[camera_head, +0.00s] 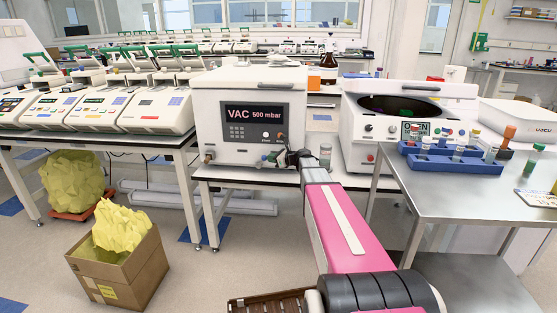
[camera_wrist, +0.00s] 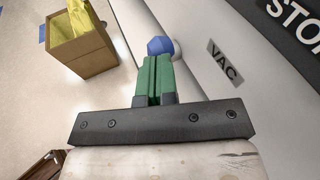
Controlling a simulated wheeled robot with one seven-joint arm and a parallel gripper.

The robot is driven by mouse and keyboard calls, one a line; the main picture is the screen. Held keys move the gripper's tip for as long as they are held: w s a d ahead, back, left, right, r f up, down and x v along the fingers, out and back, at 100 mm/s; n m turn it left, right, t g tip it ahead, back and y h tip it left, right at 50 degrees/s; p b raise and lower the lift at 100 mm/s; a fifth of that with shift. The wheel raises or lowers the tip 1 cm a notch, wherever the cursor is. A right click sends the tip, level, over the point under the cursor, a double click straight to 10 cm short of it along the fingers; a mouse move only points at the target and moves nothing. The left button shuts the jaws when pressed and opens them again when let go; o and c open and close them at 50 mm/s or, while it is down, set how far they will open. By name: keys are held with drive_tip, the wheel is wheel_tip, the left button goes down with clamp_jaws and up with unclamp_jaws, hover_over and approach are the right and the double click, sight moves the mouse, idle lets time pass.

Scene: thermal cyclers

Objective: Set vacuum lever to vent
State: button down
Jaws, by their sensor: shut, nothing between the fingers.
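The vacuum unit (camera_head: 214,128) is a white box on the bench, with a dark display that reads VAC 500 mbar. My gripper (camera_head: 284,157) is low at the right part of its front panel, small and partly hidden by my own arm in the head view. In the wrist view my gripper (camera_wrist: 154,60) has its two green fingers together, with nothing between them. A blue knob (camera_wrist: 160,45), which looks like the lever's end, is right at the fingertips. I cannot tell whether they touch it. A VAC label (camera_wrist: 225,63) is to the right of the knob on the white panel.
A white instrument with an open round chamber (camera_head: 400,105) stands to the right. A steel table (camera_head: 480,190) with blue racks is at the front right. A cardboard box (camera_head: 117,262) with a yellow bag is on the floor at left. Thermal cyclers (camera_head: 150,115) line the left bench.

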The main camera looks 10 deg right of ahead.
drive_tip(key=shift+w+a+f, duration=0.1)
drive_tip(key=shift+w+a, duration=0.15)
drive_tip(key=shift+a, duration=0.05)
drive_tip(key=shift+a, duration=0.1)
drive_tip(key=shift+a+r+g+h, duration=0.15)
drive_tip(key=shift+r+g+h, duration=0.05)
drive_tip(key=shift+g+h, duration=0.1)
drive_tip(key=shift+r, duration=0.1)
drive_tip(key=w+a+r+n+g+h, duration=0.2)
drive_tip(key=a+g+h, duration=0.1)
drive_tip(key=a+h, duration=0.4)
drive_tip(key=shift+w+a+g+h, duration=0.15)
drive_tip(key=shift+w+g+h, duration=0.15)
drive_tip(key=shift+h, duration=0.2)
idle(0.3)
drive_tip(key=shift+r, duration=0.15)
drive_tip(key=shift+r, duration=0.75)
